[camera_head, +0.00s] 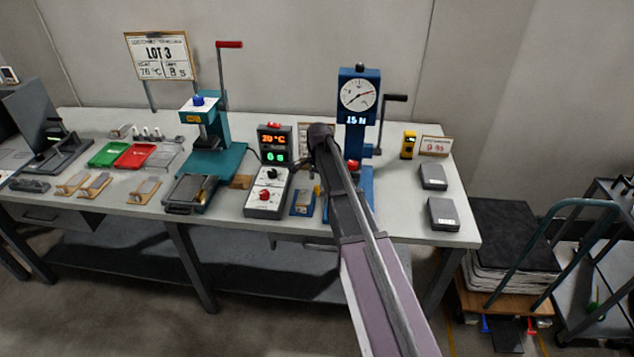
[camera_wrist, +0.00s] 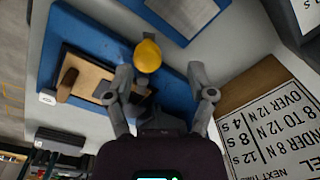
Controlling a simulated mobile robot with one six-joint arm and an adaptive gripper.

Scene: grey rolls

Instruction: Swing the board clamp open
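In the wrist view a blue base (camera_wrist: 85,30) carries a light brown board (camera_wrist: 92,68) with a brown rounded piece (camera_wrist: 67,85) on it. A yellow ball knob (camera_wrist: 148,56), apparently the clamp's handle, stands near the base's right edge. My gripper (camera_wrist: 160,78) is open, its two fingers spread wide with the knob between and just beyond their tips; I cannot tell whether either touches it. Dark clamp parts below the knob are partly hidden by the left finger. In the head view my arm covers my gripper and most of this area.
A blue press with a dial (camera_head: 358,98) stands beside my arm. A control box (camera_head: 268,192) and a small blue block (camera_head: 302,202) lie to its left. A printed sign (camera_wrist: 270,130) is close to the right finger. Grey boxes (camera_head: 443,214) sit at the table's right.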

